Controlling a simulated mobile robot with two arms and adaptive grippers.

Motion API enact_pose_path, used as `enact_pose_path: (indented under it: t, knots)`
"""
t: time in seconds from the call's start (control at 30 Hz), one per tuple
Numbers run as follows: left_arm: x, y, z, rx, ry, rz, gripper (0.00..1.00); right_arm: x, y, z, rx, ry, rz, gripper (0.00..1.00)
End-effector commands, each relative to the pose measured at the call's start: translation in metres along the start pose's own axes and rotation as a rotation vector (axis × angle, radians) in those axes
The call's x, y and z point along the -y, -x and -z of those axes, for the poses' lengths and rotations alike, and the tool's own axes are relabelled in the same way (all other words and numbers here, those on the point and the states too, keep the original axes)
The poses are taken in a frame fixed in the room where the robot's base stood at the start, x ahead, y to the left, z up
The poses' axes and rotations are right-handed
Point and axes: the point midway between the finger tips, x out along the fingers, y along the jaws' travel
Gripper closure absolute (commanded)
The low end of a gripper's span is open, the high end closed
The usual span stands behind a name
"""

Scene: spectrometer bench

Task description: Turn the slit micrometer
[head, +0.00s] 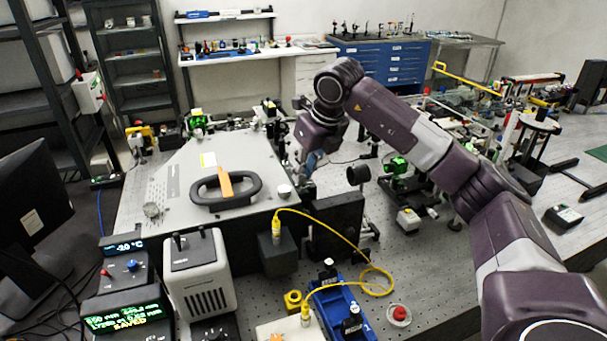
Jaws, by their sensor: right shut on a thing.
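The spectrometer (180,183) is a large flat grey box on the optical bench, with a black handle and an orange piece on its lid. My right arm reaches in from the right, and my right gripper (310,168) points down at the spectrometer's right edge. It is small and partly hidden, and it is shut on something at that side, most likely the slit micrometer. The micrometer itself cannot be made out behind the fingers. A silver knob (284,191) sits on the lid's near right corner, just left of the gripper. My left gripper is not in view.
A black plate (337,226) and a round dark optic (358,175) stand close to the right gripper. A yellow fibre (335,240) loops in front. A grey unit (198,275) and a lit green display (128,318) stand front left. Optics crowd the bench at right.

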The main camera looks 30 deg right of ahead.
Motion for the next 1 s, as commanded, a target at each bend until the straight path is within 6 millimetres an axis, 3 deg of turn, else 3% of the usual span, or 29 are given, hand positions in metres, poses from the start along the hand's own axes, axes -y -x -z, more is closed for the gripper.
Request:
enact_pose_path:
  t: [0.3, 0.87, 0.9, 1.0]
  knots:
    - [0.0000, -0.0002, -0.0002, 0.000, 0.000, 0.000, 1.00, 0.0017, 0.0012, -0.0009, 0.002, 0.115, -0.047, 1.00]
    - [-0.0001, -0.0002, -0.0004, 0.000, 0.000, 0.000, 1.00, 0.0018, 0.0013, -0.0010, 0.002, 0.139, -0.057, 1.00]
    - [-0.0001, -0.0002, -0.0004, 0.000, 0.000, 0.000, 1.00, 0.0018, 0.0013, -0.0010, 0.002, 0.139, -0.057, 0.83]
    - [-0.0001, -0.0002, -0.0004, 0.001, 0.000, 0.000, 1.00, 0.0017, 0.0010, -0.0008, 0.002, 0.139, -0.057, 0.72]
